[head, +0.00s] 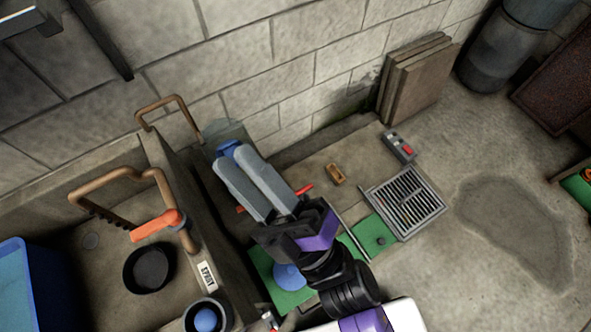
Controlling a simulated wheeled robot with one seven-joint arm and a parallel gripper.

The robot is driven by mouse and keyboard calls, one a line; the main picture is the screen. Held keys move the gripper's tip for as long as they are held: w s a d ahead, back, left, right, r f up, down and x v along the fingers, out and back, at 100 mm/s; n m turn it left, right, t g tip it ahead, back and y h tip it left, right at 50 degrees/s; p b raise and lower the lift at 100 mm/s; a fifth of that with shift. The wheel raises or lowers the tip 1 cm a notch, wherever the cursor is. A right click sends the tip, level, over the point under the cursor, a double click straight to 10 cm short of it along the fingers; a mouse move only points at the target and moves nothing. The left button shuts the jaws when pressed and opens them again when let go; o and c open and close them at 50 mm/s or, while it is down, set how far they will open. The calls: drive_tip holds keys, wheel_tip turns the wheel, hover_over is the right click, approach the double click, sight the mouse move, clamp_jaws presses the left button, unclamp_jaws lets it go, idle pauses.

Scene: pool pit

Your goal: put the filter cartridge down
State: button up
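My gripper (231,163) reaches up and left from the bottom middle, with two long grey fingers lying close together. A small blue part (229,148) shows just beyond the fingertips, in front of a pale translucent round shape (222,132) by the wall. The blue part may be an end of the filter cartridge, but the fingers hide the rest. I cannot tell whether they grip it or only overlap it in view. No whole filter cartridge can be made out.
A concrete ledge with bent copper pipes (120,175), an orange-handled valve (158,226) and a black cup (149,269) stands at left. Green mats (372,235), a floor grate (405,201) and a grey box with a red button (399,146) lie right. Open floor lies farther right.

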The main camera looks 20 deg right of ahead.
drive_tip(key=s+d+f+m+g+h, duration=0.3)
drive_tip(key=s+d+f+m+h, duration=0.4)
drive_tip(key=s+d+m, duration=0.1)
drive_tip(key=s+d+f+m+g+h, duration=0.3)
drive_tip(key=s+d+f+m+h, duration=0.4)
drive_tip(key=s+d+m, duration=0.2)
drive_tip(key=d+m, duration=0.2)
drive_tip(key=d, duration=0.1)
drive_tip(key=shift+s+d+f+m+g, duration=0.15)
drive_tip(key=shift+d+f+m+g, duration=0.15)
drive_tip(key=shift+f, duration=0.05)
drive_tip(key=shift+r, duration=0.1)
